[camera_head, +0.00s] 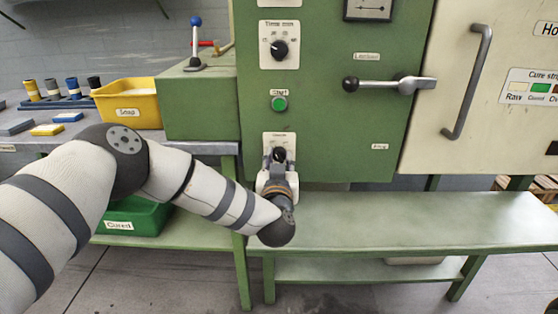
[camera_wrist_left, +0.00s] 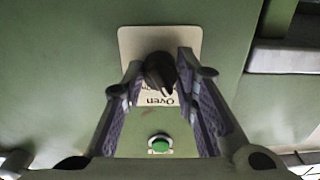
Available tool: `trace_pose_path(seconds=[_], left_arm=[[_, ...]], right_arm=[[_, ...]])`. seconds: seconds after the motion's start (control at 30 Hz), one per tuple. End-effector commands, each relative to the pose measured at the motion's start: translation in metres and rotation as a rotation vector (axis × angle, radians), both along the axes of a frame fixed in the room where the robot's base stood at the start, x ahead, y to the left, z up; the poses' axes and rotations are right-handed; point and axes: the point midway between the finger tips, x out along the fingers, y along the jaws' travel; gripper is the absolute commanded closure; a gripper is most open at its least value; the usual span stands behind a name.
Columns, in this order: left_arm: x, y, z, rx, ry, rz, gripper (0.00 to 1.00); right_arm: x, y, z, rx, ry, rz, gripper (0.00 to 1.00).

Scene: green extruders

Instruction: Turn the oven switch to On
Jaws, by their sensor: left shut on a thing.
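The oven switch is a black knob (camera_head: 279,153) on a white plate low on the green machine's front. My left gripper (camera_head: 279,162) reaches up to it from below, and its fingers hide part of the plate. In the left wrist view, the black knob (camera_wrist_left: 157,70) sits between the tips of my left gripper (camera_wrist_left: 162,78), which is shut on it. The plate (camera_wrist_left: 130,40) there carries the word Oven upside down. The fingers and the angle hide which setting the knob points to. My right gripper is not in view.
The green Start button (camera_head: 279,103) and timer dial (camera_head: 279,49) are above the switch. A lever handle (camera_head: 390,84) sticks out to the right. A clear green bench (camera_head: 420,222) runs below. A yellow Load bin (camera_head: 128,105) stands at left, above a green Cured bin (camera_head: 135,217).

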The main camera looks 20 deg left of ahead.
Motion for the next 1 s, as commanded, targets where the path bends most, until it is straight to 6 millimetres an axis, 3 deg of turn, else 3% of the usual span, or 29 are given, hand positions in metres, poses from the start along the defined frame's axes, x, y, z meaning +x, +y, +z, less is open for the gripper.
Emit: trace_pose_path(seconds=[0.37, 1.0], left_arm=[[0.0, 0.0, 0.004, 0.102, 0.025, 0.0, 1.0], [0.0, 0.001, 0.003, 0.656, 0.184, 0.002, 1.0]], right_arm=[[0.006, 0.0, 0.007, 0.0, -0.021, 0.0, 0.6], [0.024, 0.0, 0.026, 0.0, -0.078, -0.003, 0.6]])
